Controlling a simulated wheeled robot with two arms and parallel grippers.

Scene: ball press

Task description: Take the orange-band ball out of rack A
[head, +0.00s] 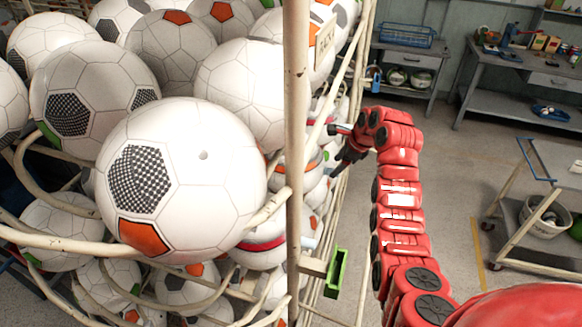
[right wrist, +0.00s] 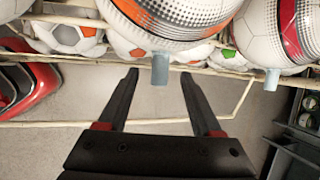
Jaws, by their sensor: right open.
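A ball with an orange band (right wrist: 178,14) and dotted grey panels shows at the top of the right wrist view, in the wire rack, partly cut off by the frame. A pale grey tab (right wrist: 160,68) hangs below it. My right gripper (right wrist: 159,76) is open and empty, its two black fingers pointing toward this ball from just outside the rack, apart from it. In the head view my right gripper (head: 337,150) is beside the rack's right side. Rack A's label (head: 325,38) is on the rack post. My left gripper is out of view.
Rack A's cream post (head: 297,120) and rails hide much of that side. Many white balls fill it, including a red-band ball (right wrist: 292,28). A green bracket (head: 337,272) sticks out low. Workbenches (head: 510,70) and a cart (head: 545,210) stand right, with open floor between.

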